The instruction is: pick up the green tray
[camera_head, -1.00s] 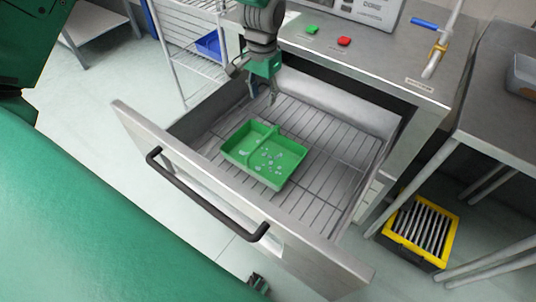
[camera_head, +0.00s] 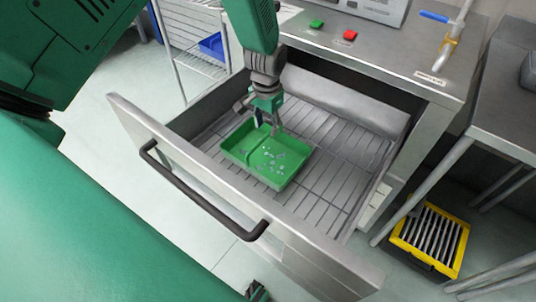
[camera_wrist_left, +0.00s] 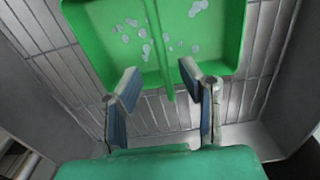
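The green tray (camera_head: 272,160) lies on the wire rack inside the open drawer. It has a dividing ridge and pale spots on its floor. My left gripper (camera_head: 267,127) is over the tray's back edge, pointing down. In the left wrist view the tray (camera_wrist_left: 205,30) fills the top, and the two fingers of my left gripper (camera_wrist_left: 160,88) are spread apart on either side of the tray's middle ridge, with nothing between them but the ridge's end. I cannot tell whether they touch the tray. Only a small part of my right gripper (camera_head: 258,291) shows at the bottom edge.
The steel drawer (camera_head: 225,185) is pulled out, with a black handle (camera_head: 195,192) on its front. Its walls surround the tray, and bare rack (camera_head: 335,165) lies to the right. Green and red buttons (camera_head: 350,35) sit on the counter. A yellow-rimmed black crate (camera_head: 430,238) stands on the floor.

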